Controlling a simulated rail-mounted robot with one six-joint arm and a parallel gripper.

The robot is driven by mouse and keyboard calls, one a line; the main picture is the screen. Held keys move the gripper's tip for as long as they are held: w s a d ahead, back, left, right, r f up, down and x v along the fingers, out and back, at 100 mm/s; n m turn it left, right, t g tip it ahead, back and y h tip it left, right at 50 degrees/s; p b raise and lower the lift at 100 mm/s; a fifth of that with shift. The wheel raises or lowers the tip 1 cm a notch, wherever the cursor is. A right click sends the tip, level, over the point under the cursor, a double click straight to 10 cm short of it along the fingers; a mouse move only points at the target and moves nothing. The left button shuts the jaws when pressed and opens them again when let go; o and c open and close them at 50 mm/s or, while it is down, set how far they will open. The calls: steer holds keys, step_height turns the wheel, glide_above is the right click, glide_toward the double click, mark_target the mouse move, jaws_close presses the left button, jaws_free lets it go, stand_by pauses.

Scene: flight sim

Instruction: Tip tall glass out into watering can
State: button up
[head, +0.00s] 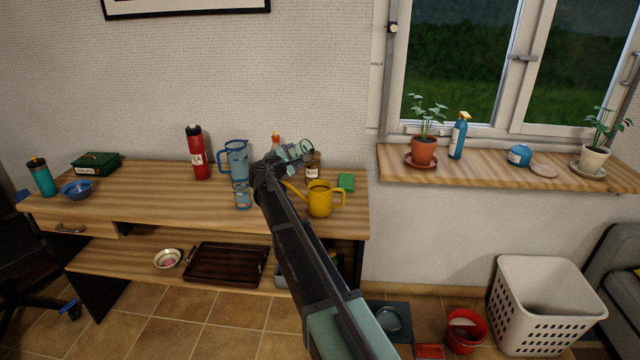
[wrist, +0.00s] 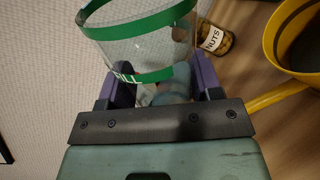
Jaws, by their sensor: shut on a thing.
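My gripper (head: 288,157) is shut on the tall glass (head: 304,149), a clear glass with green bands. The glass is raised above the table and looks tilted, its mouth towards the right. In the wrist view the glass (wrist: 140,45) sits between the fingers of my gripper (wrist: 163,85); whether it holds any liquid I cannot tell. The yellow watering can (head: 320,201) stands upright on the table, below and right of the glass. Its open top (wrist: 270,40) shows at the right of the wrist view, its spout pointing towards my gripper. My arm hides part of the table beside it.
A nuts jar (head: 313,168) and a green block (head: 346,183) stand behind the can. A blue jug (head: 235,162), a small glass (head: 242,194) and a red bottle (head: 197,155) stand to the left. The table's (head: 150,205) middle left is clear.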

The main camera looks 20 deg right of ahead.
steer(key=shift+f+m+b, duration=0.8)
steer(key=shift+f+b, duration=0.1)
steer(key=shift+f, duration=0.05)
steer(key=shift+f+m, duration=0.15)
steer(key=shift+m, duration=0.65)
stand_by(0.5)
steer(key=shift+s+d+f+m+t+y, duration=0.3)
steer(key=shift+s+d+m, duration=0.15)
steer(key=shift+m, duration=0.35)
stand_by(0.5)
steer(key=shift+s+f+m+b, duration=0.15)
steer(key=shift+m+b, duration=0.3)
steer(key=shift+m, duration=0.25)
stand_by(1.1)
steer(key=shift+s+d+r+m+p, duration=0.1)
steer(key=shift+d+r+m+p, duration=0.05)
steer(key=shift+r+m+p, duration=0.3)
stand_by(0.6)
